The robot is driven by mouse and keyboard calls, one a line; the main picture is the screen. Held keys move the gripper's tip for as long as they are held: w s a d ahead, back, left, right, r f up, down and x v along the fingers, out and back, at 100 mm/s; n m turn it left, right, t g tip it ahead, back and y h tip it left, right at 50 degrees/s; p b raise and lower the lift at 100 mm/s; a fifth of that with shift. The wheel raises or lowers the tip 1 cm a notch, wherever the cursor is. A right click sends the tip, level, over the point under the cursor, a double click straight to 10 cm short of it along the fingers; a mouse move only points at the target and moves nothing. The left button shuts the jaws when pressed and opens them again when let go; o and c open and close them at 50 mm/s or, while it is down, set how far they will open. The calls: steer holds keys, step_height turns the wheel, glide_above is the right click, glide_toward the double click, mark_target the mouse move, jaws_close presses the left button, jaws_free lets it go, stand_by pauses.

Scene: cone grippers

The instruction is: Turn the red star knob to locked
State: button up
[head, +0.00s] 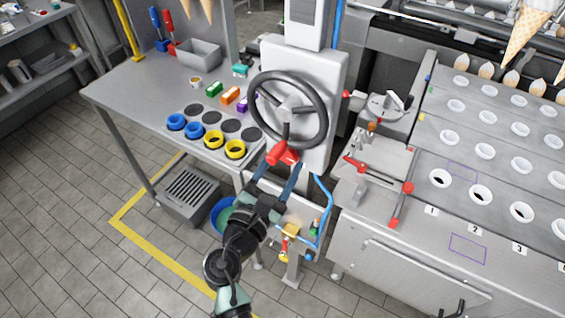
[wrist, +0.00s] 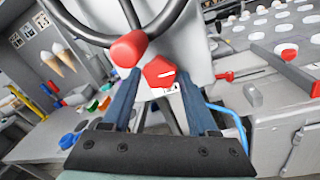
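The red star knob (wrist: 160,72) is on the front of the light grey column, below the handwheel. A white line shows on its face, with a small white label under it. In the head view a red shape (head: 283,154) shows at the same place. A second red, rounded knob (wrist: 128,47) sits up and left of it in the wrist view, in front of the wheel rim. My gripper (head: 281,171) is open, its two blue fingers spread at the knob. In the wrist view the knob shows between the fingertips (wrist: 160,80); I cannot tell whether they touch it.
The black handwheel (head: 289,110) is just above my gripper. A blue bent tube (head: 327,208) runs close on the right. The bench (head: 130,90) with blue and yellow rings is on the left. The machine with numbered cone holes (head: 450,205) is on the right.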

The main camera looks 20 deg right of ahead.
jaws_close()
steer(key=shift+f+m+b, duration=0.15)
steer(key=shift+m+b, duration=0.15)
steer(key=shift+b, duration=0.2)
steer(key=m+b, duration=0.1)
steer(key=b, duration=0.1)
steer(key=m+b, duration=0.2)
steer(key=shift+f+m+b, duration=0.25)
steer(key=shift+m+b, duration=0.05)
steer(key=m+h+b, duration=0.1)
steer(key=m+b, duration=0.4)
steer(key=b, duration=0.1)
steer(key=shift+a+m+b, duration=0.1)
steer(key=shift+m+b, duration=0.2)
steer(key=shift+m, duration=0.1)
steer(key=m+b, duration=0.5)
steer(key=shift+w+h, duration=0.1)
steer(key=shift+h, duration=0.3)
steer(key=m+b, duration=0.4)
steer(key=shift+r+g, duration=0.2)
steer(key=shift+g, duration=0.2)
steer(key=shift+r, duration=0.1)
